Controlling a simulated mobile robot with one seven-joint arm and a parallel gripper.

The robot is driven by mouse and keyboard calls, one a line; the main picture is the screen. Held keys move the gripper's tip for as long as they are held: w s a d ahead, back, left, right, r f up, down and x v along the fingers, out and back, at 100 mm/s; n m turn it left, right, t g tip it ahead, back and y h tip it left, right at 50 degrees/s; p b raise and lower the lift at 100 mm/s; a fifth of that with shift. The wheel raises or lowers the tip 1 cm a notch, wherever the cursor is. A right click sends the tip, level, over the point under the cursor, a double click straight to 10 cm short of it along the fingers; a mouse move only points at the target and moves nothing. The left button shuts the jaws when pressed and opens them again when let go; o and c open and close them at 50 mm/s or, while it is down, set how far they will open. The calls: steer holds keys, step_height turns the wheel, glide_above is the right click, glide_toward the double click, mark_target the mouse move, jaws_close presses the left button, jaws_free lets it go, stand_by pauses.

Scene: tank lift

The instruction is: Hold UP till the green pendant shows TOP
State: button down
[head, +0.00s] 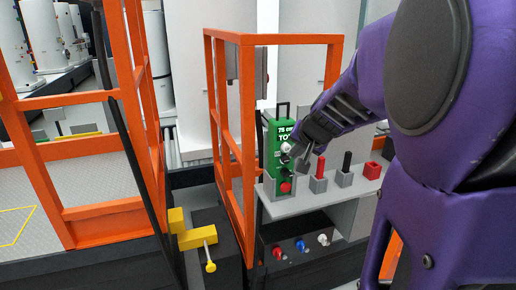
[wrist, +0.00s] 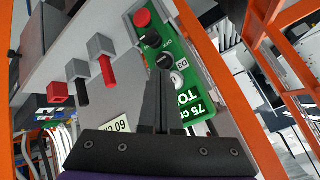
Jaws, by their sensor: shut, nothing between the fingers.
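The green pendant (head: 273,140) stands upright in a grey holder on the shelf at the orange rail. Its display's first line starts "75 c" and its second "TO"; the rest of the display is hidden. The pendant (wrist: 198,62) also shows in the wrist view, with a white button (wrist: 178,78), black buttons and a red button (wrist: 142,18). My gripper (head: 292,152) is shut and empty at the pendant's face. In the wrist view its fingertips (wrist: 160,74) are beside the white button and a black one. I cannot tell whether they touch either.
Red and black levers (head: 321,168) and a red block (head: 373,170) stand on the shelf right of the pendant. Orange rails (head: 248,110) frame it closely. A yellow latch (head: 192,236) is at lower left, beside a plated platform (head: 30,190).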

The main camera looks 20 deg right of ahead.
steer(key=shift+s, duration=0.15)
steer(key=shift+s+d+r+b, duration=0.15)
steer(key=shift+s+b, duration=0.65)
steer(key=shift+s, duration=1.65)
